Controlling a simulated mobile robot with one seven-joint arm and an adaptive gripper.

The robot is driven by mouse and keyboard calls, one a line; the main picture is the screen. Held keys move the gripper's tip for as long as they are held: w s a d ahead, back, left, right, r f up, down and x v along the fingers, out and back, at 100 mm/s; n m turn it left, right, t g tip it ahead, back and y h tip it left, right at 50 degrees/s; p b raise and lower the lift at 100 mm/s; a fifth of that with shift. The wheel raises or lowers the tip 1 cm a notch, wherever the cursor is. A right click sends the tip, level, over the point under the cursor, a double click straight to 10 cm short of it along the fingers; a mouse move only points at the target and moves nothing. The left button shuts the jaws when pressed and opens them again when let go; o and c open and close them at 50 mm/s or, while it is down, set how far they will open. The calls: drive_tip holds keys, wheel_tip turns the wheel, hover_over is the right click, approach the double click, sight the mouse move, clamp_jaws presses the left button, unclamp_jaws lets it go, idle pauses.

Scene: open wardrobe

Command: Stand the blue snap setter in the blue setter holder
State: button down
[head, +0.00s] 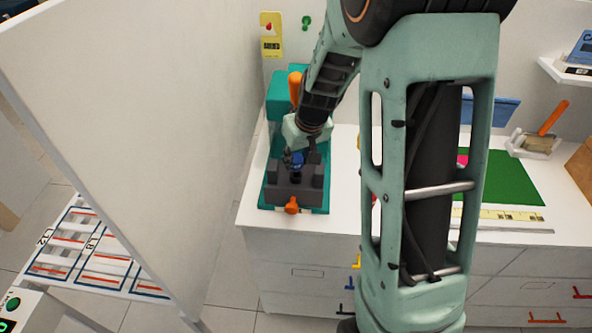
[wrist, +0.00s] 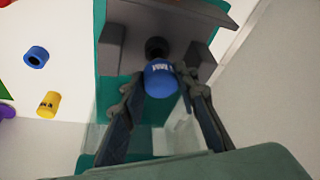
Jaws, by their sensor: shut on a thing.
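My gripper (wrist: 162,75) is shut on the blue snap setter (wrist: 160,80), whose round blue end with pale marks faces the wrist camera. In the head view my gripper (head: 300,152) holds the setter (head: 296,160) over the dark grey block of the teal press. A dark round part shows just beyond the setter; I cannot tell whether the setter touches the press. A short blue cylinder with a dark hole, which looks like the blue setter holder (wrist: 36,57), is on the white top at left in the wrist view. My arm hides that spot in the head view.
The teal press (head: 275,98) has orange handles. A yellow cylinder (wrist: 48,104) stands near the blue one. A tall white panel (head: 130,120) rises left of the press. A green mat (head: 495,178) and a yellow ruler (head: 505,216) lie to the right.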

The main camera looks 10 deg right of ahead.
drive_tip(key=shift+r+p, duration=0.75)
drive_tip(key=shift+r, duration=0.65)
drive_tip(key=shift+d, duration=0.1)
